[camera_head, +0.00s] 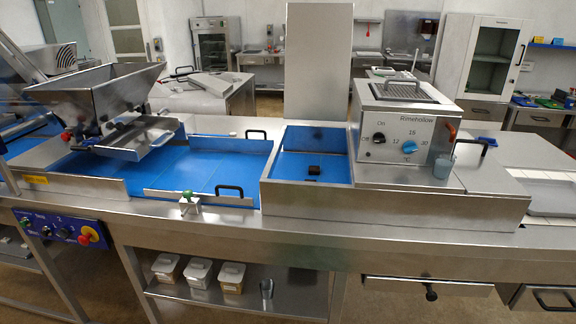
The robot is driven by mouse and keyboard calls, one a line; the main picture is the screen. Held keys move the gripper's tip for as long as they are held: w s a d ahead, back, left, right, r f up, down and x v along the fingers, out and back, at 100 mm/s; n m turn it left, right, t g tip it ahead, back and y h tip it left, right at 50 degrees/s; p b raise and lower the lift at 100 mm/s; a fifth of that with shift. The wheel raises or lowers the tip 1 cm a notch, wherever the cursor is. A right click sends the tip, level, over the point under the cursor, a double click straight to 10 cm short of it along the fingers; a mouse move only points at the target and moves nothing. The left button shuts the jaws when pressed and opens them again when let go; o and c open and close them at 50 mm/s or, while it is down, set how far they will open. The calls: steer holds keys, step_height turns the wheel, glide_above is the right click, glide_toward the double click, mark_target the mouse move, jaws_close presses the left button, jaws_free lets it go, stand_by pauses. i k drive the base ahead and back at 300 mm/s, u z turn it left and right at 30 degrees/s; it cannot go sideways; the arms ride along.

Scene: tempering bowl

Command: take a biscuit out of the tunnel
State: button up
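The steel tunnel (395,203) stands in the middle of the counter, with a blue belt (290,168) running through its open left part. A small dark brown block, which looks like a coated biscuit (313,170), lies on that belt; a thin dark mark shows just in front of it. A tall grey panel (318,60) stands upright behind the open part. The control box labelled Rimehollow (407,130) covers the belt to the right, so anything under it is hidden. My gripper is not in view.
A steel hopper (105,100) stands over a wider blue belt (200,165) at left. A grey cup (444,165) is at the control box's front right corner. A low wall edges the tunnel's front. Bare steel counter (300,228) runs along the front; tubs (199,272) sit below.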

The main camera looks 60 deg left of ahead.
mark_target(312, 170)
steer(key=u, duration=1.6)
